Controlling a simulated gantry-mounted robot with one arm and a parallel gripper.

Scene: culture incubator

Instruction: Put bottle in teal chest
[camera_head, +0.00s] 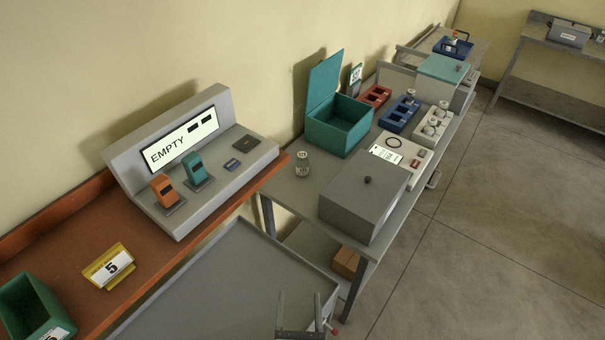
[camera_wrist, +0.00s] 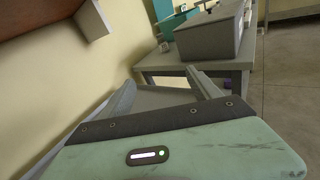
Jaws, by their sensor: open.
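A small bottle (camera_head: 302,168) with a dark-marked label stands upright on the grey table, near its left end. It also shows small in the wrist view (camera_wrist: 164,47). The teal chest (camera_head: 332,138) stands behind and to the right of the bottle, with its lid (camera_head: 326,85) raised. Part of the chest shows at the top of the wrist view (camera_wrist: 166,14). Its inside looks empty as far as I can see. My gripper (camera_head: 300,298) is open and empty at the bottom of the head view, well apart from the bottle. Its two spread fingers show in the wrist view (camera_wrist: 163,82).
A closed grey box (camera_head: 361,207) stands at the table's front, right of the bottle. Red (camera_head: 375,95) and blue (camera_head: 400,114) racks and a teal-lidded box (camera_head: 441,69) stand farther along. An orange bench (camera_head: 62,262) with a display console (camera_head: 205,160) is at left.

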